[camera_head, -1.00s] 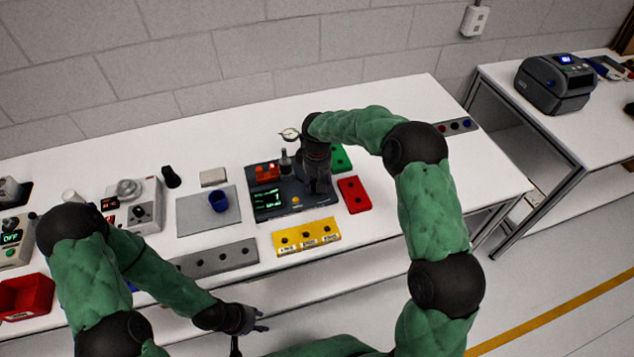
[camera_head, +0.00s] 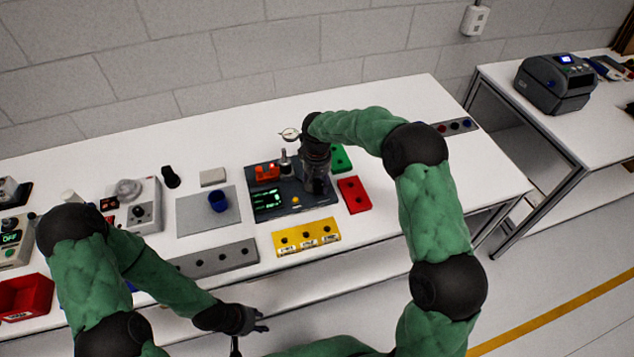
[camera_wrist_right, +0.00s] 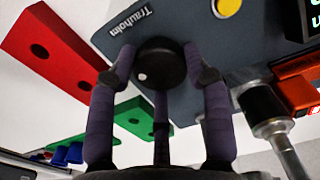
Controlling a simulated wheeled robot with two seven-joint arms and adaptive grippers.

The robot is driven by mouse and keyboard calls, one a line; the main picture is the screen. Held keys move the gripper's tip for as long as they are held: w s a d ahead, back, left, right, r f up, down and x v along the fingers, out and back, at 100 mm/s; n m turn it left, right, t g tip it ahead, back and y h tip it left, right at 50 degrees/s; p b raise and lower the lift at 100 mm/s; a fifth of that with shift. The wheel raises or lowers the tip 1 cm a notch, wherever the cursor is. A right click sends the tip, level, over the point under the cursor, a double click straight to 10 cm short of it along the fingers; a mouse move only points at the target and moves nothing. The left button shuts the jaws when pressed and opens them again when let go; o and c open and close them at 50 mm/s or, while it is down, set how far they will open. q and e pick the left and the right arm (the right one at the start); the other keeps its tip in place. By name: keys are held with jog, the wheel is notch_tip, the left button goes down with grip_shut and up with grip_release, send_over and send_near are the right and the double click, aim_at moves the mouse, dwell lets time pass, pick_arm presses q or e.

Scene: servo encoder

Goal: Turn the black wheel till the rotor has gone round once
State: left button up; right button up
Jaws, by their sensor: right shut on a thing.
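The black wheel (camera_wrist_right: 159,64) shows in the right wrist view as a dark round knob with a pale dot near its left edge. It sits on the dark grey device (camera_head: 262,207), which has a green-lit display and a yellow button. My right gripper (camera_wrist_right: 162,70) has its fingers around the wheel and is shut on it. In the head view my right gripper (camera_head: 317,185) stands over the device's right side and hides the wheel. A metal shaft with a round dark collar (camera_wrist_right: 262,105) shows beside the wheel; I cannot tell if it is the rotor. My left gripper (camera_head: 255,322) hangs empty at the table's front, its fingers apart.
A red block (camera_head: 354,194) and a green block (camera_head: 341,158) lie right of the device. A yellow block (camera_head: 306,237) lies in front, a grey plate with a blue cup (camera_head: 218,201) to the left.

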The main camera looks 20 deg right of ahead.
aim_at(317, 184)
jog(key=shift+s, duration=0.1)
jog(key=o, duration=1.2)
jog(key=shift+c, duration=0.2)
jog(key=shift+r, duration=0.45)
notch_tip(317, 184, up, 11)
